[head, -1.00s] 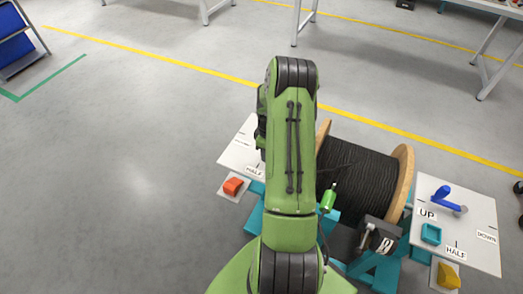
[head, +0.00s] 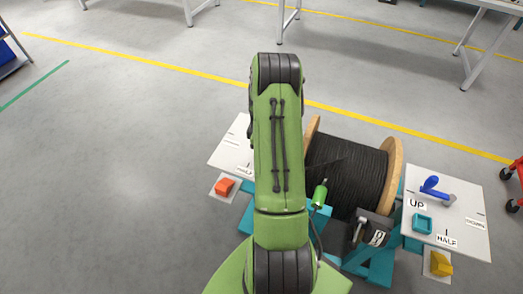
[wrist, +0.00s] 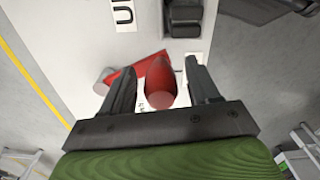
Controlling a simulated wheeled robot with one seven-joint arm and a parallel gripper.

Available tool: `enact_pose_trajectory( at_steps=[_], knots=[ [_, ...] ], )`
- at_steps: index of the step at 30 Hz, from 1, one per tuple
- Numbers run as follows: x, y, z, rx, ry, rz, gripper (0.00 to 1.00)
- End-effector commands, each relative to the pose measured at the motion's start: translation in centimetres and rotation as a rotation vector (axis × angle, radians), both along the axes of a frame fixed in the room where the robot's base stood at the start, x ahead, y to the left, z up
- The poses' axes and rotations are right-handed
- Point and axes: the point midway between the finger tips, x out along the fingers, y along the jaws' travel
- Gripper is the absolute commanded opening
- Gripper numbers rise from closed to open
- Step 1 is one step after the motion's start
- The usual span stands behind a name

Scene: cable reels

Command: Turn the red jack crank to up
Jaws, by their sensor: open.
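The red jack crank (wrist: 160,84) shows in the wrist view on a white panel (wrist: 70,55). Its red arm runs left from the round-ended handle to a grey hub (wrist: 102,82). My gripper (wrist: 160,75) is open, with one dark finger on each side of the red handle. Contact with the handle cannot be told. A label beginning with U (wrist: 123,14) is at the top, and another label is largely hidden by the handle. In the head view my green arm hides the red crank and my gripper; part of the left white panel (head: 228,148) shows.
A black cable reel (head: 345,170) stands in a teal frame. The right panel (head: 470,195) carries a blue crank (head: 434,187) with UP and HALF labels. An orange-red block (head: 224,187) and a yellow block (head: 441,264) sit near the panels. Open floor lies left.

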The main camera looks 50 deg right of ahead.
Motion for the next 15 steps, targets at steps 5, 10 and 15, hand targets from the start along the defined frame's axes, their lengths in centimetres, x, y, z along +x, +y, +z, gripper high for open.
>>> enact_pose_trajectory(
  at_steps=[5,10,15],
  knots=[
    [0.1,-0.1,5.2,-0.005,-0.003,0.001,0.60],
    [0.1,-0.1,10.1,-0.005,-0.003,0.001,0.60],
    [0.1,0.0,13.6,-0.003,-0.001,0.000,0.60]
  ],
)
